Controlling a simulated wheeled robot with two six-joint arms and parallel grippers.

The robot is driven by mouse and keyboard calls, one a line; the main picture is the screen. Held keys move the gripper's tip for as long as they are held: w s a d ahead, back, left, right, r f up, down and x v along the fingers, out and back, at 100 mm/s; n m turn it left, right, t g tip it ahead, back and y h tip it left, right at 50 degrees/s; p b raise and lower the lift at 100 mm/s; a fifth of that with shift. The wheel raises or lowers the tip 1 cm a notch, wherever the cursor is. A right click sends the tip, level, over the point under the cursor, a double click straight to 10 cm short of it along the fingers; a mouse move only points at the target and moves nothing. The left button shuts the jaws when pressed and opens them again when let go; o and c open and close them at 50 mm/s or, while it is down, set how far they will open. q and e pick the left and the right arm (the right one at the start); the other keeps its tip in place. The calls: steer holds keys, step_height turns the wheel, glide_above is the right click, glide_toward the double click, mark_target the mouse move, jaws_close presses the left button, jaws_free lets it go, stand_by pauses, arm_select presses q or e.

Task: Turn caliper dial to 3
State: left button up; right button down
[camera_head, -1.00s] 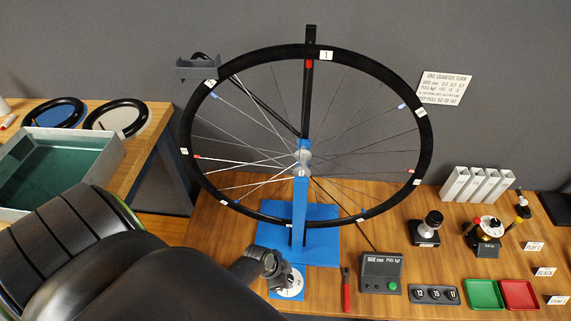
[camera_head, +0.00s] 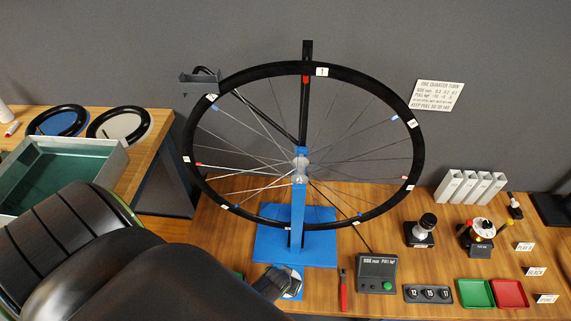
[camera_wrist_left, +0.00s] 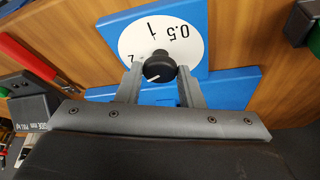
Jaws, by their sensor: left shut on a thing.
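The caliper dial (camera_wrist_left: 191,35) is a white round face on a blue base (camera_wrist_left: 236,93), with a black knob (camera_wrist_left: 160,67) at its middle. In the left wrist view, 0.5 and 1 read upside down, and a partly hidden 2 shows at its left. No 3 shows. The knob's white line points to the lower left of that picture. My left gripper (camera_wrist_left: 160,88) is shut on the knob, with one finger on each side. In the head view, the gripper (camera_head: 276,281) covers much of the dial (camera_head: 296,284). My right gripper is not in view.
A wheel (camera_head: 322,72) stands on a blue stand (camera_head: 298,225) just behind the dial. A red-handled tool (camera_head: 343,293) and a grey display box (camera_head: 377,274) lie right of it. Green (camera_head: 475,293) and red (camera_head: 510,293) trays sit farther right.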

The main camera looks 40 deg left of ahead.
arm_select(q)
steer(key=n, duration=0.1)
steer(key=n+y+b, duration=0.1)
steer(key=shift+d+f+n, duration=0.15)
steer(key=shift+n, duration=0.25)
steer(key=n+g+y+b, duration=0.1)
steer(key=n+b, duration=0.1)
steer(key=n, duration=0.1)
steer(key=shift+w+d+n+b, duration=0.1)
steer(key=shift+w+n+b, duration=0.05)
steer(key=shift+n+b, duration=0.25)
steer(key=n+g+y+b, duration=0.1)
steer(key=n+b, duration=0.1)
steer(key=n, duration=0.1)
steer(key=shift+w+d, duration=0.1)
steer(key=shift+n+g+b, duration=0.75)
steer(key=shift+n+g, duration=0.05)
steer(key=shift+n, duration=0.9)
steer(key=shift+y, duration=0.3)
steer(key=o, duration=1)
steer(key=shift+c, duration=0.2)
